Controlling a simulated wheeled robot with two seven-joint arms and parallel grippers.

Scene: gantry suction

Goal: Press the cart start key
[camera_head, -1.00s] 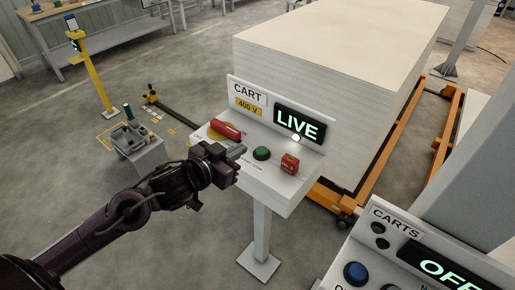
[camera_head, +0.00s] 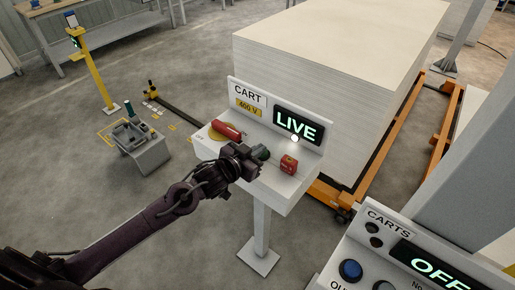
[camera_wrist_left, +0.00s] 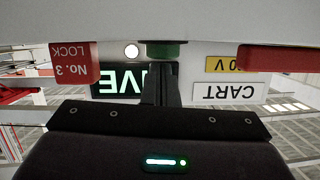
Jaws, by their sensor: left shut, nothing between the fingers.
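The cart control box (camera_head: 277,190) stands on a white post, with a "CART 400 V" label and a lit "LIVE" display (camera_head: 298,124). The green start key (camera_head: 262,152) is partly hidden behind my left gripper (camera_head: 254,160). The left gripper is shut and empty, with its fingertips close to the green key. In the left wrist view, which is upside down, the green key (camera_wrist_left: 166,50) is just beyond the shut fingers (camera_wrist_left: 160,88). I cannot tell whether they touch. My right gripper is not in view.
A red rotary handle (camera_head: 228,131) lies left of the key and a red "No. 3 LOCK" block (camera_head: 289,164) right of it. A second panel marked CARTS (camera_head: 375,262) reads "OFF" at lower right. A large pale stack (camera_head: 330,70) stands behind.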

